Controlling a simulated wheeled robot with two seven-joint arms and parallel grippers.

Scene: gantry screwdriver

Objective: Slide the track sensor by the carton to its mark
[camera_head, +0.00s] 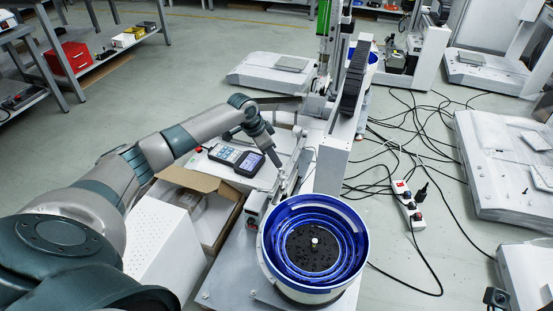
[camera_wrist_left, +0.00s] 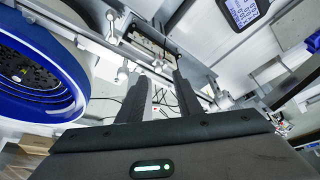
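The open brown carton (camera_head: 228,188) stands left of the feeder track (camera_head: 290,180), a narrow metal rail running back from the blue bowl. My left gripper (camera_head: 275,160) points down over the track area, beyond the carton. In the left wrist view its two dark fingers (camera_wrist_left: 160,97) are apart, with nothing seen held between them. Beyond the fingertips is a metal rail assembly with a dark-faced block (camera_wrist_left: 150,40) and small silver fittings (camera_wrist_left: 122,73). I cannot tell for sure which small part is the track sensor, and its mark cannot be made out. My right gripper is not in view.
The blue feeder bowl (camera_head: 345,225) stands near the front; it also shows in the left wrist view (camera_wrist_left: 70,75). A handheld meter (camera_head: 237,159) lies left of my gripper. The gantry column (camera_head: 332,165) rises to the right. Cables and a power strip (camera_head: 408,205) lie on the floor.

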